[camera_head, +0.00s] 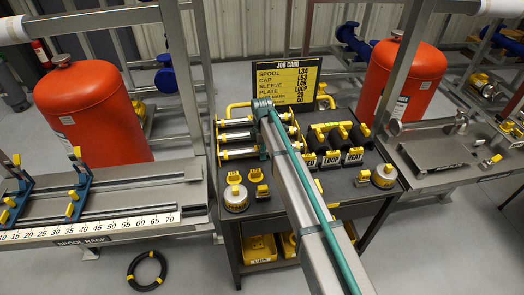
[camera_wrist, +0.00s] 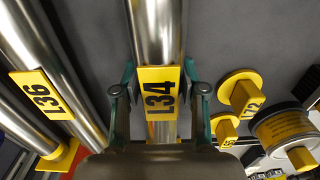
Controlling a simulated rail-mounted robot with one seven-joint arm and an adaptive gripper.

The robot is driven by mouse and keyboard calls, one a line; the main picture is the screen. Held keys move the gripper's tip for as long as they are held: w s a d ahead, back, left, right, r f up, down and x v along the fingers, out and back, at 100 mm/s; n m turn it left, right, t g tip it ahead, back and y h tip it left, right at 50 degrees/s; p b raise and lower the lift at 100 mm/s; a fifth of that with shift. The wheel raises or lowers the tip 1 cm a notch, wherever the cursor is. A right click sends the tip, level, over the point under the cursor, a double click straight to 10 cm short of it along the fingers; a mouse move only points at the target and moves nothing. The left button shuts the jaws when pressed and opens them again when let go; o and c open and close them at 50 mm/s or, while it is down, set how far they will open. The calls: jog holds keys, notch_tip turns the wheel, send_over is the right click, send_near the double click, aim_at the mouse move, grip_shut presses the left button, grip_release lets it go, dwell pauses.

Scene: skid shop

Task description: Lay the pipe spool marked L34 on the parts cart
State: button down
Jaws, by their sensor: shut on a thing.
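The pipe spool marked L34 (camera_wrist: 160,30) is a bright steel tube with a yellow label, running up and down the wrist view. My gripper (camera_wrist: 160,88) is shut on it at the label, one teal finger on each side. In the head view the spool (camera_head: 238,154) appears nearest to me in a row of three tubes, at the left of the dark cart top (camera_head: 342,186). My arm hides part of this row and most of my gripper. The spool marked L36 (camera_wrist: 40,92) lies beside it, apart from my fingers. I cannot tell whether L34 is lifted.
Yellow-tagged caps, one marked L72 (camera_wrist: 246,98), stand right of the spool in the wrist view. Upright plates (camera_head: 332,158) and a job card (camera_head: 288,80) stand on the cart. A spool rack (camera_head: 100,222) is at left, a steel bench (camera_head: 440,160) at right.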

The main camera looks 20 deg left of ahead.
jog(key=c, duration=0.6)
grip_release()
jog(key=shift+c, duration=0.4)
jog(key=shift+r+p, duration=1.8)
jog(key=shift+r, duration=2.25)
